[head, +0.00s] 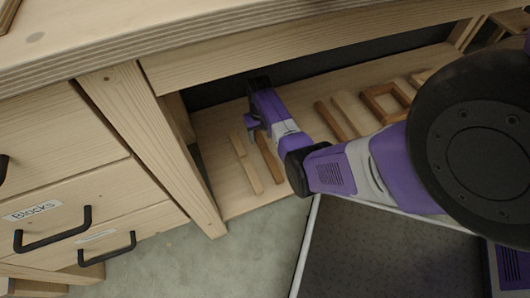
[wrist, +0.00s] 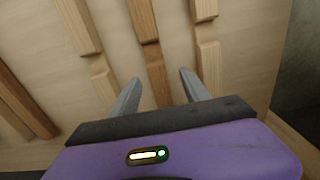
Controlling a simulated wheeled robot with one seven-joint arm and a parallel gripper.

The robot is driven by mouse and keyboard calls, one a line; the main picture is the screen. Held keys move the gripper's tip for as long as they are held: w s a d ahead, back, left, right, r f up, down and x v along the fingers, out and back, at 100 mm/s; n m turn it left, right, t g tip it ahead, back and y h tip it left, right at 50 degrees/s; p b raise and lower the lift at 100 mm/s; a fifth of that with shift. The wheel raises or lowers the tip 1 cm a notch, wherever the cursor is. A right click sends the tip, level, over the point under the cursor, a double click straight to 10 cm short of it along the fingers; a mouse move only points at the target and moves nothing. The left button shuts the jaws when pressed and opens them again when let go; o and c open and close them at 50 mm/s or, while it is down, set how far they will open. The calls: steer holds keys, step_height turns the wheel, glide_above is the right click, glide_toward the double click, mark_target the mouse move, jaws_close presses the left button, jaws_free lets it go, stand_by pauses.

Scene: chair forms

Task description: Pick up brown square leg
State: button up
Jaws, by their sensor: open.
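A long brown wooden leg (wrist: 145,25) lies on the pale shelf board, running up from between my fingers in the wrist view. In the head view a brown leg (head: 268,157) lies just below my gripper. My gripper (wrist: 158,82) is open, with one grey finger on each side of the brown leg. I cannot tell how far the fingertips are above the board. In the head view my gripper (head: 254,133) reaches in under the table top, and my arm hides part of the shelf.
Paler pieces lie left (wrist: 78,25) and right (wrist: 204,10) of the leg in the wrist view. A darker strip (wrist: 22,100) is further left. In the head view, more pieces (head: 330,120) and a brown frame (head: 384,103) lie right. A table post (head: 150,150) stands left.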

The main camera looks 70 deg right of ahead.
mark_target(261, 141)
steer(key=f+b, duration=0.2)
steer(key=f, duration=0.1)
steer(key=f+b, duration=0.1)
steer(key=shift+d+f, duration=0.35)
jaws_close()
